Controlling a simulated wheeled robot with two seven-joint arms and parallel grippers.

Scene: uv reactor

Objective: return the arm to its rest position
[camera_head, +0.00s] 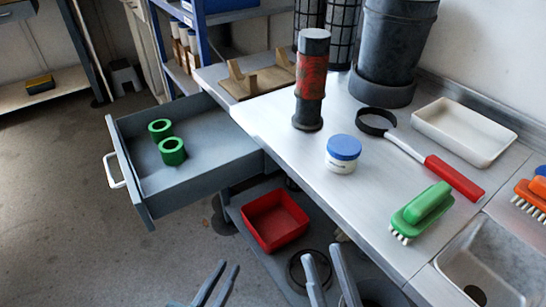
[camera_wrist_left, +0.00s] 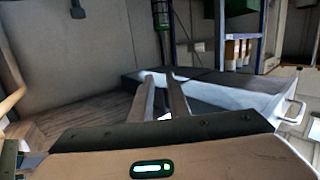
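My left gripper (camera_head: 229,266) is at the bottom middle of the head view, with a gap between its two fingers and nothing between them. It also shows in the left wrist view (camera_wrist_left: 159,76), its two fingers apart and empty. My right gripper (camera_head: 321,252) is to the right of it in the head view, its fingers also apart with nothing seen between them. Both show in front of the bench, low in the picture. The rest of both arms is out of the head view.
A grey drawer (camera_head: 190,194) stands open at left, holding two green rings (camera_head: 172,151). A red bin (camera_head: 274,220) sits on the lower shelf. The bench (camera_head: 290,160) carries a red-and-black cylinder (camera_head: 311,85), a blue-lidded jar (camera_head: 342,155), a green brush (camera_head: 422,210) and a white tray (camera_head: 464,130).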

